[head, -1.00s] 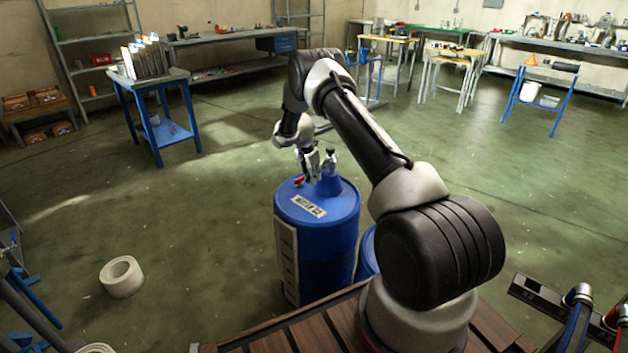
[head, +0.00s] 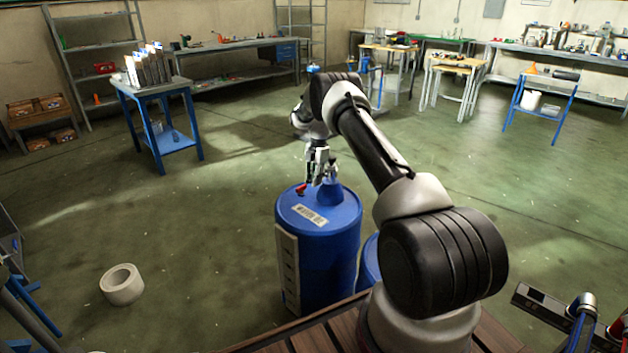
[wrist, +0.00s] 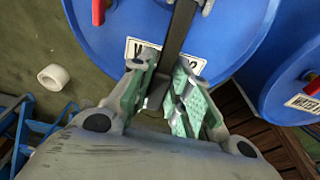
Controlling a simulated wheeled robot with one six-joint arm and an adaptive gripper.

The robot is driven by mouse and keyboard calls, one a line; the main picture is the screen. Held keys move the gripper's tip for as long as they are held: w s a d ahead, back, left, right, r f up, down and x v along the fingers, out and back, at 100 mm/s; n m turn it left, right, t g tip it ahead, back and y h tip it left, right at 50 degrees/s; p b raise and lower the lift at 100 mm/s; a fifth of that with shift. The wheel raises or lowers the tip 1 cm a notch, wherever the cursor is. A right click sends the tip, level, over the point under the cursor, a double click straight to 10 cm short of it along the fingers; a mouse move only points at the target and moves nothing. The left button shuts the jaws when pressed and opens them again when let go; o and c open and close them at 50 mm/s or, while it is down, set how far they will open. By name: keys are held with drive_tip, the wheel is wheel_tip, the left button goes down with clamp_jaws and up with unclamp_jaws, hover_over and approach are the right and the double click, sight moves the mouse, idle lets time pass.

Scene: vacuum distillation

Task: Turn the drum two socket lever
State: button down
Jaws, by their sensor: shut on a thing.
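The blue drum (head: 318,245) stands upright in front of my base, with a white label on its top. In the wrist view its top (wrist: 95,40) fills the upper middle, and the partly covered label (wrist: 138,50) ends in "2". A dark socket lever (wrist: 178,35) runs down the picture between my fingers. My gripper (wrist: 166,66) is shut on the lever, with green pads on both sides of it. In the head view my gripper (head: 318,172) is over the drum top, beside the blue cone-shaped socket (head: 332,190). The lever is hidden there.
A red handle (head: 301,190) sits on the drum top, left of my gripper. A second blue drum (wrist: 295,75) with its own red handle stands close by on the right. A white ring (head: 121,285) lies on the floor at left. The floor beyond the drums is open.

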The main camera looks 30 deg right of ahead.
drive_tip(key=shift+w+d+r, duration=0.1)
drive_tip(key=shift+d, duration=0.05)
drive_tip(key=c, duration=1.3)
unclamp_jaws()
drive_tip(key=r, duration=0.4)
drive_tip(key=d+r, duration=0.1)
drive_tip(key=r, duration=0.6)
drive_tip(key=shift+w+d+r, duration=0.25)
drive_tip(key=shift+d+r, duration=0.1)
